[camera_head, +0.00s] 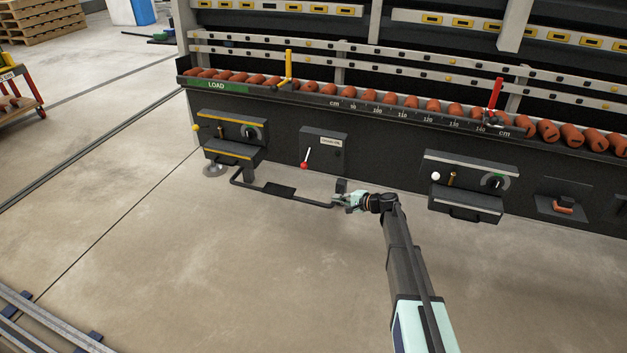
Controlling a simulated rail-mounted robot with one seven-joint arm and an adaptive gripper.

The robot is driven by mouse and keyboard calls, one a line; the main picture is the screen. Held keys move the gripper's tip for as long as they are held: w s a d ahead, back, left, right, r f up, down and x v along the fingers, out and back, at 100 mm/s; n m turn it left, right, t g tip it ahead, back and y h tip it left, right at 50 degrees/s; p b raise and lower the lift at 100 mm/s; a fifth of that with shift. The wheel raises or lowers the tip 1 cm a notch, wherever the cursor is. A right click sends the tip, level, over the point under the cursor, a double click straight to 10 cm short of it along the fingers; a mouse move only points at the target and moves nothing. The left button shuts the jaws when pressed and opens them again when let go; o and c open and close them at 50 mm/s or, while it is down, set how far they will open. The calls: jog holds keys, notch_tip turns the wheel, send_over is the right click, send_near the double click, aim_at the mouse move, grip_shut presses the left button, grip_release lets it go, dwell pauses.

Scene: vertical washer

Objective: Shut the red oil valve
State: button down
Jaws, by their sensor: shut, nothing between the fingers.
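A lever with a red ball knob (304,166) sits on the front of a small dark box (324,152) with a white label, low on the machine's front. The label's text is too small to read surely. The lever leans, with its red knob at the lower left end. My gripper (338,200) is shut and empty, below and to the right of the knob and apart from it. It points left, close to a black bent bar (315,203); I cannot tell whether they touch. A separate orange-red handle (563,206) sits on a dark plate at the far right.
A control box with a yellow edge (231,133) is to the left, and another with a white knob (468,185) is to the right. The black bar runs just above the floor in front of the machine. Open concrete floor (220,265) lies in front.

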aim_at(307, 158)
jog(key=w+r+m+t+y+b, duration=0.1)
jog(key=w+r+m+t, duration=0.1)
jog(key=w+r, duration=0.3)
jog(key=w, duration=0.3)
jog(key=shift+d+r+t, duration=0.3)
jog(key=shift+r, duration=0.1)
jog(key=w+a+b, duration=0.3)
jog(key=a+b, duration=0.2)
jog(key=a, duration=0.6)
jog(key=shift+w+f, duration=0.2)
jog(key=shift+w, duration=0.15)
jog(key=shift+r, duration=0.15)
